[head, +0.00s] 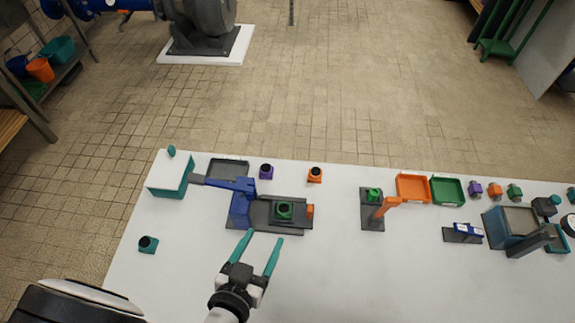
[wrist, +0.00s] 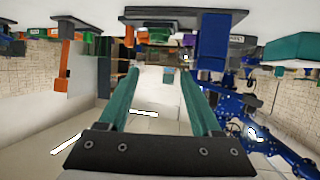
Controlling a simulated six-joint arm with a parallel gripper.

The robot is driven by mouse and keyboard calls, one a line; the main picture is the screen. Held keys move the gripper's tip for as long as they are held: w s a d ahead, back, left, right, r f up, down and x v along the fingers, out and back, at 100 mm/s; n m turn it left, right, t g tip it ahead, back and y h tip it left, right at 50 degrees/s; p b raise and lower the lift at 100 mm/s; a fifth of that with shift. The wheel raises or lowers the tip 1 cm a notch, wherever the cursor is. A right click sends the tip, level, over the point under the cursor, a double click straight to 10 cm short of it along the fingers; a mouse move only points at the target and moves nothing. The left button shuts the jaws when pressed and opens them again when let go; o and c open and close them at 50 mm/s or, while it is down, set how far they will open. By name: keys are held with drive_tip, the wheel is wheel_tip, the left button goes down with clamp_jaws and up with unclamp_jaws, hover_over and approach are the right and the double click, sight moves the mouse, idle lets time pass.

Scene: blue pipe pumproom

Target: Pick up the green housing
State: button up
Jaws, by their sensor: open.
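A green housing (head: 284,210) with a dark round opening sits upright on a dark grey fixture (head: 262,213) in the head view, left of the table's middle. A blue clamp-like part (head: 239,204) stands at the fixture's left and a small orange block (head: 310,211) at its right. My gripper (head: 262,238) is open and empty, just in front of the fixture and apart from the housing. In the wrist view my gripper (wrist: 158,72) shows two spread teal fingers. That view looks upside down, with the fixture (wrist: 185,17) at the top; I cannot clearly make out the housing there.
Another green piece (head: 374,194) sits on a dark stand with an orange arm (head: 384,207). Purple (head: 266,172), orange (head: 315,175) and teal (head: 148,245) housings stand around the fixture. Orange (head: 413,188) and green (head: 447,190) trays lie right. The front middle table is clear.

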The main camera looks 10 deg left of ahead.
sight(284, 208)
drive_tip(key=x, duration=0.9)
drive_tip(key=f+x, duration=0.1)
drive_tip(key=x, duration=0.4)
drive_tip(key=shift+s+d, duration=0.2)
drive_tip(key=shift+s, duration=0.05)
clamp_jaws()
